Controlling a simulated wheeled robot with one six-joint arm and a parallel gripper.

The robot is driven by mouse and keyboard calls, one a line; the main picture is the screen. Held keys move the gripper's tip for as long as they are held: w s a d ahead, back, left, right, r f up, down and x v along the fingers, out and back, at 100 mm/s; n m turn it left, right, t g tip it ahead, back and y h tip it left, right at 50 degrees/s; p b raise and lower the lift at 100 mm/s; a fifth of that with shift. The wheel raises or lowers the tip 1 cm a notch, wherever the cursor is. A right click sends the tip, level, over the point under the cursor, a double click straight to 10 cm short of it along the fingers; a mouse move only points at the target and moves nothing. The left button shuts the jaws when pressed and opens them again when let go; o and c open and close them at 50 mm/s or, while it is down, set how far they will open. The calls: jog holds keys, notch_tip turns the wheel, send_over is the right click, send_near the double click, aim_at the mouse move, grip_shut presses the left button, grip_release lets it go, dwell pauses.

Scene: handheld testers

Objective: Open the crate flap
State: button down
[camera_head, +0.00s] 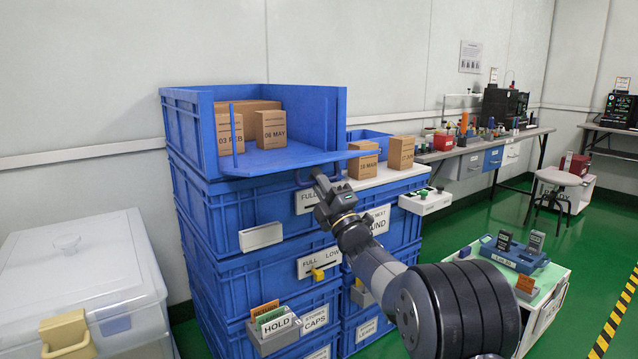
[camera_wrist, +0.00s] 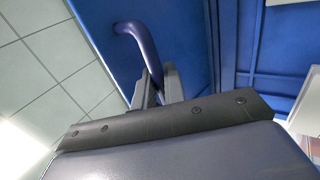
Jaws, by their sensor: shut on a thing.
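The top blue crate (camera_head: 312,108) is open at the front, with cartons inside. Its blue flap (camera_head: 285,159) is folded down and sticks out roughly level from the crate front. My gripper (camera_head: 318,178) is under the flap's outer edge, towards the right. In the wrist view the gripper's fingers (camera_wrist: 157,88) are closed on one end of a dark blue curved handle (camera_wrist: 138,40). The handle stands against the blue flap surface (camera_wrist: 190,35). In the head view the handle (camera_head: 302,178) is small and partly hidden by the gripper.
More blue crates (camera_head: 220,270) are stacked below, with label plates and a HOLD card box (camera_head: 275,335). Cartons (camera_head: 362,160) stand on a surface right of the flap. A white lidded bin (camera_head: 75,265) is at left. A small table (camera_head: 545,300) with a blue holder stands at right.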

jog(key=c, duration=1.6)
grip_release()
jog(key=p+v, duration=0.1)
jog(key=v, duration=0.9)
jog(key=shift+s+d+f, duration=0.15)
jog(key=shift+s+f, duration=0.1)
